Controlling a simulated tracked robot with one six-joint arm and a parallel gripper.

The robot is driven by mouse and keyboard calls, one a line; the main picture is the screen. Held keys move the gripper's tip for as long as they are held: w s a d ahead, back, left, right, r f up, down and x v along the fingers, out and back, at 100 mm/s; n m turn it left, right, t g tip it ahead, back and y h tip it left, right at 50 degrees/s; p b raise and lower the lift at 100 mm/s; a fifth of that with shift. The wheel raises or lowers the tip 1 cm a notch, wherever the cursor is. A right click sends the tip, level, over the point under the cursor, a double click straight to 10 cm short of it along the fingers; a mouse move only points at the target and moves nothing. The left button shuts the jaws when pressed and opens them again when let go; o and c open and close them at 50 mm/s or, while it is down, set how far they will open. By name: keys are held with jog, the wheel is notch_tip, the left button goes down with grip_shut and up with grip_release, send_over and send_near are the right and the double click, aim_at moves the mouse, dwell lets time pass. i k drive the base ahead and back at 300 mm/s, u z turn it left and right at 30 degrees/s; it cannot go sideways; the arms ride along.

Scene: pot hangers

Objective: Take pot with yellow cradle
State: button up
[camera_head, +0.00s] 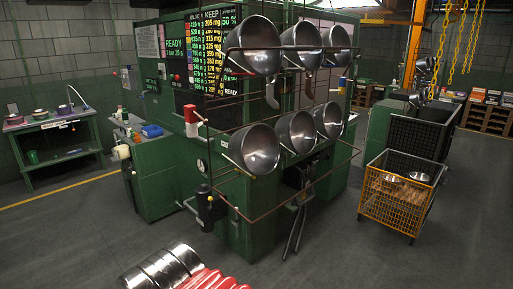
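Several shiny metal pots hang in two rows on a thin brown rod frame (262,212). In the upper row are a large left pot (253,48), a middle pot (301,42) and a right pot (336,42). The lower row has a left pot (254,150), a middle pot (296,132) and a right pot (328,120). I cannot tell any yellow cradle on these pots for sure. A yellow-orange mesh crate (388,214) stands on the floor at the right, with shiny bowl shapes (419,177) at its top. My gripper is not in view.
A green machine (165,170) stands behind the rack. A dark mesh bin (412,140) is behind the yellow crate. Yellow chains (464,40) hang at the upper right. A silver drum (160,268) and a red ridged object (212,280) are at the bottom. Grey floor is open at right.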

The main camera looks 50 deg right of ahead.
aim_at(255, 149)
jog(key=z, duration=0.5)
jog(key=i, duration=0.8)
jog(key=z, duration=0.45)
